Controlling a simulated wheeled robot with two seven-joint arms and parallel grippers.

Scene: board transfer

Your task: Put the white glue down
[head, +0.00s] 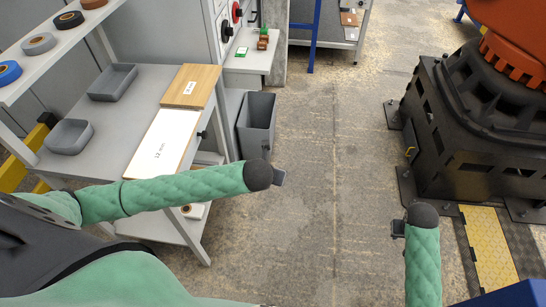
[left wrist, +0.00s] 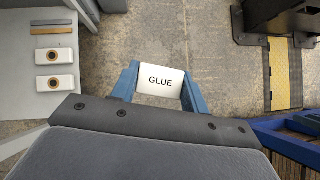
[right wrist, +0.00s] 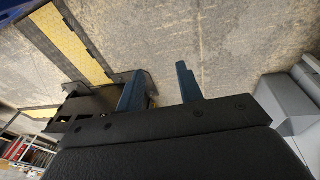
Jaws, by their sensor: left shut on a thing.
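The white glue (left wrist: 160,80), a white block with the word GLUE on it, is between the blue fingers of my left gripper (left wrist: 160,88) in the left wrist view. The fingers are shut on its two sides and hold it above the floor. In the head view my left gripper (head: 279,177) is out over the floor to the right of the workbench, and the glue is hardly visible there. My right gripper (right wrist: 160,85) is open and empty in the right wrist view, over bare floor. It also shows at the lower right of the head view (head: 398,228).
A grey workbench (head: 120,130) at the left bears two grey trays (head: 113,82) (head: 69,137), a wooden board (head: 192,86) and a white board (head: 160,143). Tape rolls (head: 39,43) lie on its upper shelf. A grey bin (head: 257,122) stands beside it. The floor ahead is clear.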

